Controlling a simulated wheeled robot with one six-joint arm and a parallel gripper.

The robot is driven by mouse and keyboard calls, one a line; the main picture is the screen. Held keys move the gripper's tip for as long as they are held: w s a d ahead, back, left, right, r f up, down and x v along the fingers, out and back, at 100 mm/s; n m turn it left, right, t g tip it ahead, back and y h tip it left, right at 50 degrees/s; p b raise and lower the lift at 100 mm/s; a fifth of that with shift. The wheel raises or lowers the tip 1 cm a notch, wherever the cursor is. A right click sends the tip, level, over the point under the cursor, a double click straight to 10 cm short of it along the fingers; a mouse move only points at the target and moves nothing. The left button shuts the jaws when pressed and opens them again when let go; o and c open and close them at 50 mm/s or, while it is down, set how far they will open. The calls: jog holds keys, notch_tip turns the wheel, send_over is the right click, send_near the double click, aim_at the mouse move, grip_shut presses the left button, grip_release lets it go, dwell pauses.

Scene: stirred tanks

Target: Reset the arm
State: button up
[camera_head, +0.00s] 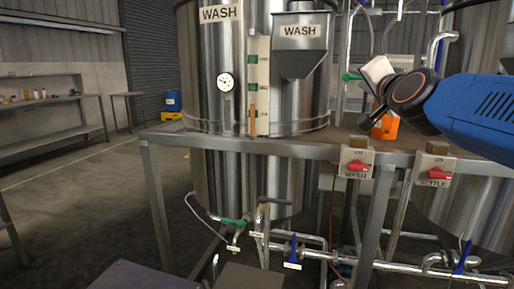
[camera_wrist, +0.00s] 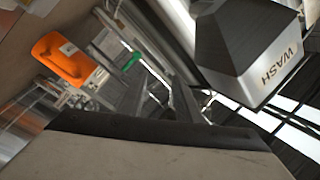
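My arm reaches in from the right in the head view, a blue link with a dark round wrist. My gripper (camera_head: 371,88) is at its left end, above the bench and to the right of the WASH hopper. A pale block-like piece (camera_head: 377,70) shows at the gripper. A large pale surface with a dark edge (camera_wrist: 140,155) fills the bottom of the wrist view. I cannot tell whether it is a held thing or part of the gripper.
An orange container (camera_head: 383,128) stands on the bench below my wrist; it also shows in the wrist view (camera_wrist: 62,60). The WASH hopper (camera_head: 301,52) and steel tank (camera_head: 215,90) are to the left.

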jog(key=s+a+f+n+g+y, duration=0.1)
jog(key=s+f+n+g, duration=0.3)
jog(key=f, duration=0.8)
jog(key=s+a+f+n+g+y, duration=0.1)
jog(key=s+f+n+g, duration=0.15)
jog(key=s+f, duration=0.7)
jog(key=s+d+f+n+g+h, duration=0.1)
jog(key=s+f+g, duration=0.3)
jog(key=s+f, duration=0.4)
jog(key=s+d+f+n+g+h, duration=0.1)
jog(key=s+d+f+n+g, duration=0.1)
jog(key=s+f, duration=0.6)
notch_tip(320, 180, down, 7)
jog(key=shift+d+f+g, duration=0.15)
jog(key=shift+d+g, duration=0.4)
jog(key=shift+g, duration=0.4)
